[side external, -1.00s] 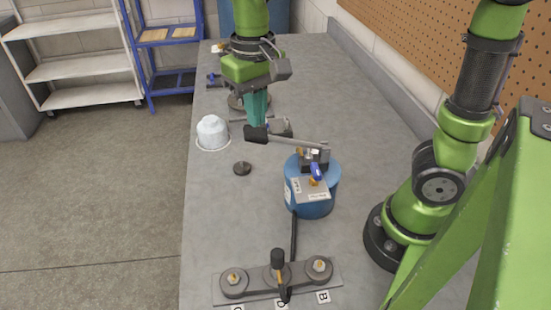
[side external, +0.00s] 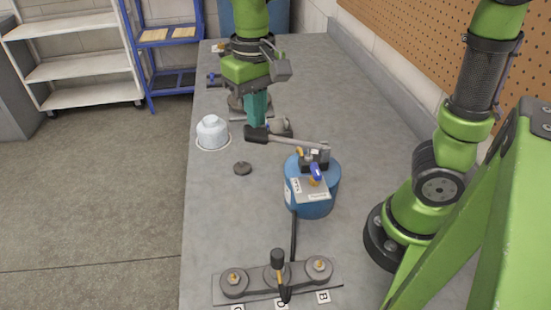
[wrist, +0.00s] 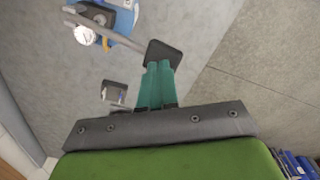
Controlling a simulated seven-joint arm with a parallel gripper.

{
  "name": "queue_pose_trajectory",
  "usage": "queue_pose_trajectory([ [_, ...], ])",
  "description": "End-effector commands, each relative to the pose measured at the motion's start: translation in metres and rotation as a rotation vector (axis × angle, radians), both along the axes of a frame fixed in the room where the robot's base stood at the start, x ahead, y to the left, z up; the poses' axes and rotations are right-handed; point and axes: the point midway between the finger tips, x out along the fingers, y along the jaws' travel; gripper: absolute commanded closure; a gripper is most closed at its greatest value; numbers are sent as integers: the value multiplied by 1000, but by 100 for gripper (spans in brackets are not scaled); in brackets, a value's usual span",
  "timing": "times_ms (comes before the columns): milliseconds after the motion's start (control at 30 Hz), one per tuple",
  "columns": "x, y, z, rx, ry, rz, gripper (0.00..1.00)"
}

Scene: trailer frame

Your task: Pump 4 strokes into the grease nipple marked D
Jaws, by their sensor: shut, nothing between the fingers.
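My gripper (side external: 257,124) is shut, its teal fingers pointing down at the dark grip (side external: 256,135) on the pump lever's end. In the wrist view the fingertips (wrist: 160,66) meet or overlap that grip (wrist: 166,54); nothing is between them. The lever (side external: 295,141) runs nearly level to the head of the blue grease pump (side external: 325,195). A black hose (side external: 294,238) leads from the pump towards the nipple bar (side external: 299,282). A dark upright coupler (side external: 277,259) stands over the middle nipple, by a partly hidden label that looks like D (side external: 281,303).
Brass nipples (side external: 234,277) and (side external: 319,264) flank the middle one; the right one is labelled B (side external: 323,297). The grey bench (side external: 235,215) is clear between disc and bar.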

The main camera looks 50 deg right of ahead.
Motion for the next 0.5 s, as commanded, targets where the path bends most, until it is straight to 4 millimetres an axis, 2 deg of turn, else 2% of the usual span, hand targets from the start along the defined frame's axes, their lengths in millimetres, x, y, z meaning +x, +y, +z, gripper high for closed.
queue_pose_trajectory([
  [500, 1, 1, -15, 0, 3, 0, 100],
])
